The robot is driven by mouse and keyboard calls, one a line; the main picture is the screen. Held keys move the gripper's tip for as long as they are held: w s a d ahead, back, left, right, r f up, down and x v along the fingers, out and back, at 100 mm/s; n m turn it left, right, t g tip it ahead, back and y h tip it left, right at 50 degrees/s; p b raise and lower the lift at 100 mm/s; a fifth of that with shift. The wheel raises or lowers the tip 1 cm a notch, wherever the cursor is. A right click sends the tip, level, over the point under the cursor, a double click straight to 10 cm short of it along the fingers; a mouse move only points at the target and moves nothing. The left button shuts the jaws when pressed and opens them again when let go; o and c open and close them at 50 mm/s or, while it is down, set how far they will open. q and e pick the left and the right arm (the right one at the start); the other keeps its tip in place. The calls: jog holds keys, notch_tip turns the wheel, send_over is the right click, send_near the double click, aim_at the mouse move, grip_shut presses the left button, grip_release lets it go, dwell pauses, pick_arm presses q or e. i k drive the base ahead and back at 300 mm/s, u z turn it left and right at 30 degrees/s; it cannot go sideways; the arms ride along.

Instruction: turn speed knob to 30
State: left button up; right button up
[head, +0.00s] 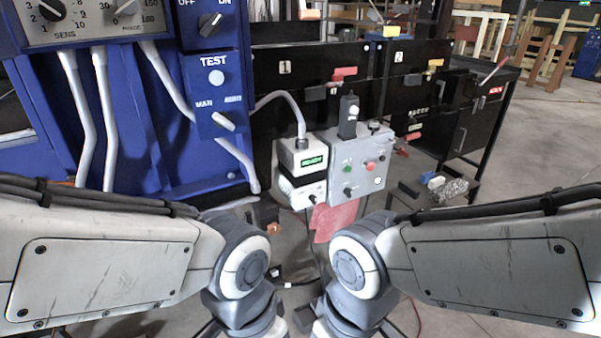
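No knob in view has a readable "speed" label. A grey control box (337,158) at centre has a dark knob (349,190), a green button and a red button.
The blue cabinet also has an OFF/ON switch (210,22) and a MAN/AUTO switch (225,121). A red cloth (335,220) hangs below the grey box. A black workbench (475,120) stands at right. Open floor (545,150) lies beyond it.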

aim_at(312, 197)
jog(key=k, duration=0.6)
jog(key=z, duration=0.95)
jog(key=i, duration=1.55)
jog(key=u, duration=0.75)
